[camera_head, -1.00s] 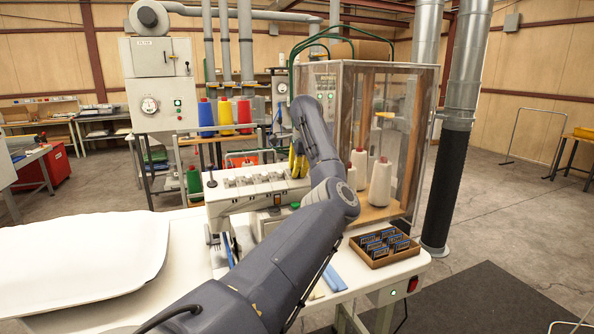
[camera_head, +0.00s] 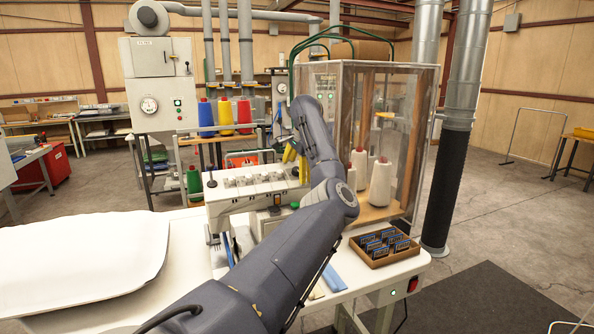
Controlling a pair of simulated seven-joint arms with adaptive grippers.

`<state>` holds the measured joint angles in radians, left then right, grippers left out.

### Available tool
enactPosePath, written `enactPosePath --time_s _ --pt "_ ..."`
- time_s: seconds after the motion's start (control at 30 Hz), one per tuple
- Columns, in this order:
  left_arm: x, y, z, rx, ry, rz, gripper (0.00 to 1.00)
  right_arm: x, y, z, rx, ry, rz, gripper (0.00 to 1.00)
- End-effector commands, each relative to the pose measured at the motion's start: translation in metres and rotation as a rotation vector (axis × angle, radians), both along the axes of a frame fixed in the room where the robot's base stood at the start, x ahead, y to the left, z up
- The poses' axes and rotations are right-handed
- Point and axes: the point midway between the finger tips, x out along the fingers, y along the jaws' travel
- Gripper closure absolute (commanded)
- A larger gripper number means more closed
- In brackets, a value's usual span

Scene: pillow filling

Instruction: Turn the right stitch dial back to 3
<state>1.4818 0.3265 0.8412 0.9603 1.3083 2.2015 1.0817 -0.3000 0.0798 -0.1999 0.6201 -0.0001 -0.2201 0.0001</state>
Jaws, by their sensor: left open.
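The white sewing machine (camera_head: 255,190) stands at the back of the white table, with a row of small grey parts along its top. I cannot make out the right stitch dial or its number; my arm covers the machine's right end. My left gripper (camera_head: 296,161), with yellow fingers, is open at the top right end of the machine. My left wrist partly hides it, and I cannot tell whether it touches anything. My right gripper is not in view.
A white pillow (camera_head: 85,255) lies at the table's left. A wooden tray (camera_head: 383,246) of small dark packets sits at the right, with a clear-walled cabinet (camera_head: 400,150) holding white thread cones behind it. A blue strip (camera_head: 335,275) lies nearer the front.

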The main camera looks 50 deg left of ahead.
Motion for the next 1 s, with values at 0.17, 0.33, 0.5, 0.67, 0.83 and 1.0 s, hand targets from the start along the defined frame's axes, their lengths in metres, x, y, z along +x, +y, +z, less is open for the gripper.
enactPosePath --time_s 0.17,0.33,0.5,0.67,0.83,1.0 --pt "0.000 0.000 0.000 0.000 0.000 0.000 0.09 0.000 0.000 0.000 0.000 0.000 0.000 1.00" --pt "0.000 0.000 0.000 0.000 0.000 0.000 0.09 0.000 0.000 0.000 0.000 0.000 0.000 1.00" --pt "0.000 -0.002 0.005 0.000 -0.001 0.000 0.09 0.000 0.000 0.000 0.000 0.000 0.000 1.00" --pt "-0.002 -0.005 0.015 0.000 -0.001 -0.001 0.09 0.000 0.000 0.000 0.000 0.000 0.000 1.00" --pt "-0.003 -0.009 0.026 0.000 -0.002 -0.001 0.09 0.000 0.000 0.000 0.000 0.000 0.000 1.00" --pt "-0.004 -0.013 0.036 0.000 -0.001 -0.001 0.09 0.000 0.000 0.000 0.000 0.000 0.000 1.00"
